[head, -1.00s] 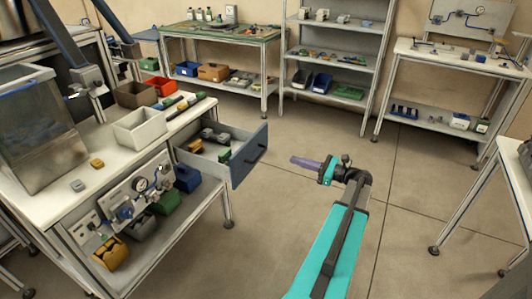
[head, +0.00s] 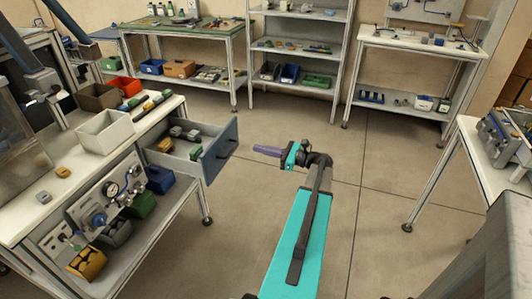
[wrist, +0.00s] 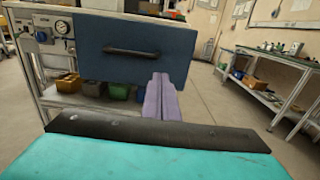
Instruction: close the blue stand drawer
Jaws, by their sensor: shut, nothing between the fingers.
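The blue stand drawer (head: 220,152) is pulled out from the right end of the white workbench on the left. My gripper (head: 255,149) has purple fingers that are shut and empty. In the head view it is just right of the drawer front, pointing left at it.
A white bin (head: 104,131), a brown bin (head: 98,97) and a red bin (head: 126,86) stand on the workbench top. A blue bin (head: 159,178) is on its lower shelf. Another table (head: 478,146) stands at the right. The floor between is clear.

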